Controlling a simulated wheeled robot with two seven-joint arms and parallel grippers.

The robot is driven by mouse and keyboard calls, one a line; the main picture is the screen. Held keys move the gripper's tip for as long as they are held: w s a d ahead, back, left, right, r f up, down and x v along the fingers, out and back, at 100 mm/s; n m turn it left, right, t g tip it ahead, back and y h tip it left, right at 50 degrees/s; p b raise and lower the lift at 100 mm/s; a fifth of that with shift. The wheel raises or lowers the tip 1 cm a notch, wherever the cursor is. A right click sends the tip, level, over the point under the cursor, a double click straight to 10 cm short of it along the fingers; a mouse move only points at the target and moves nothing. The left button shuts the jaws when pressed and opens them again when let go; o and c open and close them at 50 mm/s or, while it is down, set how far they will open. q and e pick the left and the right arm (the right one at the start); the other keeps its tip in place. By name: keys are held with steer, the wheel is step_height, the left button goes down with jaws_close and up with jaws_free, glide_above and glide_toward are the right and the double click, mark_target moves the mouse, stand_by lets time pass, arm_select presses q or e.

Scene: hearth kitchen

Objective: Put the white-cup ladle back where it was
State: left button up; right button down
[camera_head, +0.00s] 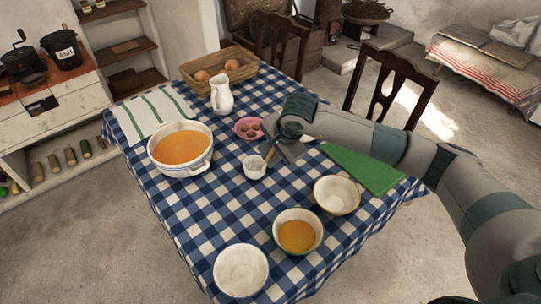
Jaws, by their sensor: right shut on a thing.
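The white-cup ladle has its small white cup (255,167) near the middle of the table, with a short brown handle rising from it. My right gripper (272,150) is shut on the ladle's handle, with the cup below and to the left of the fingers. I cannot tell whether the cup touches the cloth. A large white bowl (203,166) of orange soup stands left of the ladle. A smaller bowl (297,237) with orange soup stands nearer the front. My left gripper is not in view.
Two empty bowls (336,195) (241,271) stand at the right and front. A pink dish (248,134), white jug (221,96), egg basket (196,65), striped towel (155,117) and green cloth (378,175) lie around. The checked tablecloth (225,203) is clear at front left.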

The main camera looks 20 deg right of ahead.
steer(key=shift+f, duration=0.35)
steer(key=shift+f, duration=0.2)
steer(key=c, duration=1.7)
jaws_free()
steer(key=shift+r, duration=0.1)
steer(key=shift+r, duration=0.1)
steer(key=shift+r, duration=0.1)
